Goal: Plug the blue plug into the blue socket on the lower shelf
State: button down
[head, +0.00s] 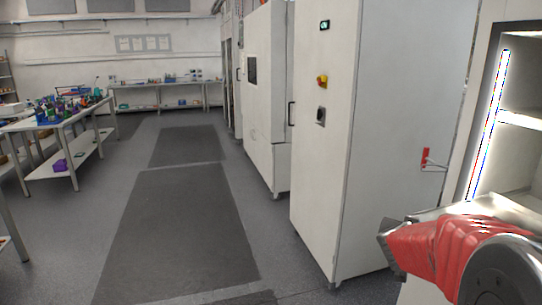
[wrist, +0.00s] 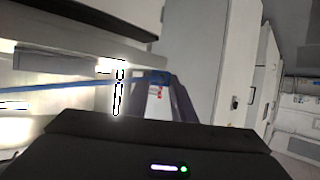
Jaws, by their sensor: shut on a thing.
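In the wrist view my gripper (wrist: 158,84) shows as dark purple fingers closed on a small blue plug (wrist: 153,77). A blue cable (wrist: 70,87) runs from the plug to the left edge. A white label with red print shows between the fingers. In the head view my red arm fills the lower right in front of a lit shelf unit, and the plug cannot be made out. A pale shelf board (head: 520,119) crosses the unit. I cannot make out the blue socket in either view.
A tall white cabinet (head: 390,130) stands left of the shelf unit, with a red holder (head: 426,158) on its side. Dark mats (head: 180,235) lie on the open floor. A cluttered workbench (head: 60,118) stands at the left. A bright light strip (head: 489,125) edges the shelf unit.

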jog(key=a+f+n+t+y, duration=0.1)
jog(key=a+f+n+y, duration=0.1)
jog(key=a, duration=0.7)
jog(key=w+a+f+n+t+y, duration=0.1)
jog(key=a+f+n+y, duration=0.2)
jog(key=a+f, duration=0.3)
jog(key=w+a+f+n+t+y, duration=0.1)
jog(key=a+f+n+y, duration=0.2)
jog(key=a, duration=1)
jog(key=shift+a+f+y, duration=0.2)
jog(key=shift+f+y, duration=0.2)
jog(key=shift+f, duration=0.5)
jog(key=s+f, duration=0.5)
jog(key=f, duration=0.1)
jog(key=shift+f, duration=0.15)
jog(key=shift+d, duration=0.15)
